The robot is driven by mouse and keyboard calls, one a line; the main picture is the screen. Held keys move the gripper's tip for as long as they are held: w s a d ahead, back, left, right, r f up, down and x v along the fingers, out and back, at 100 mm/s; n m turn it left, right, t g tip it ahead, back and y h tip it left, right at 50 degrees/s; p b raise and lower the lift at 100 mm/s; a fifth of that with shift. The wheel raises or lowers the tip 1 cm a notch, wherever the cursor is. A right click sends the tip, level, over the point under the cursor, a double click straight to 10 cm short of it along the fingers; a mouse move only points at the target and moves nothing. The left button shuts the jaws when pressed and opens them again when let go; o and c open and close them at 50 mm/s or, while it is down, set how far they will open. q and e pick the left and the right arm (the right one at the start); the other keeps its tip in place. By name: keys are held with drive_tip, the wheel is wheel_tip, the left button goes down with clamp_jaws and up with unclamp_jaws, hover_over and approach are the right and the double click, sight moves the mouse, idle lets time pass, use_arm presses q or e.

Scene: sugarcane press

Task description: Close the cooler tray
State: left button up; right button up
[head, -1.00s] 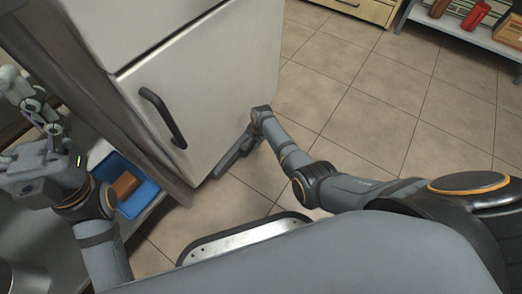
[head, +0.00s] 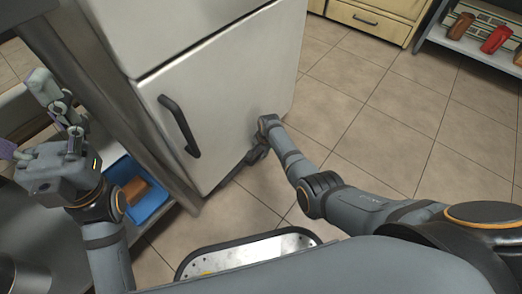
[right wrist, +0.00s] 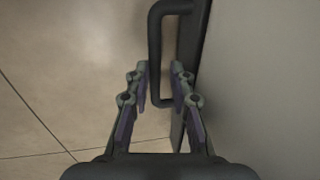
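The cooler (head: 225,105) is a white upright cabinet with a dark handle (head: 180,126) on its lower door. My right gripper (head: 258,153) is low beside the cooler's bottom edge, partly hidden by its own wrist. In the right wrist view, a dark looped handle (right wrist: 156,45) sticks out beside a pale panel (right wrist: 260,80). My right gripper (right wrist: 160,88) is open, with the loop's near end between its fingers; I cannot tell whether they touch. No tray shows clearly. My left gripper (head: 35,120) is raised at the left, open and empty.
A blue bin (head: 148,203) holding a brown block (head: 135,190) sits on a low shelf at the left. Tiled floor (head: 400,120) is clear right of the cooler. A shelf (head: 470,48) with red items and wooden drawers (head: 365,20) stand at the back.

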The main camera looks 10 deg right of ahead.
wheel_tip(320, 180, up, 12)
drive_tip(key=s+d, duration=0.1)
drive_tip(key=shift+s+d, duration=0.15)
drive_tip(key=shift+s, duration=0.25)
drive_tip(key=shift+f, duration=0.15)
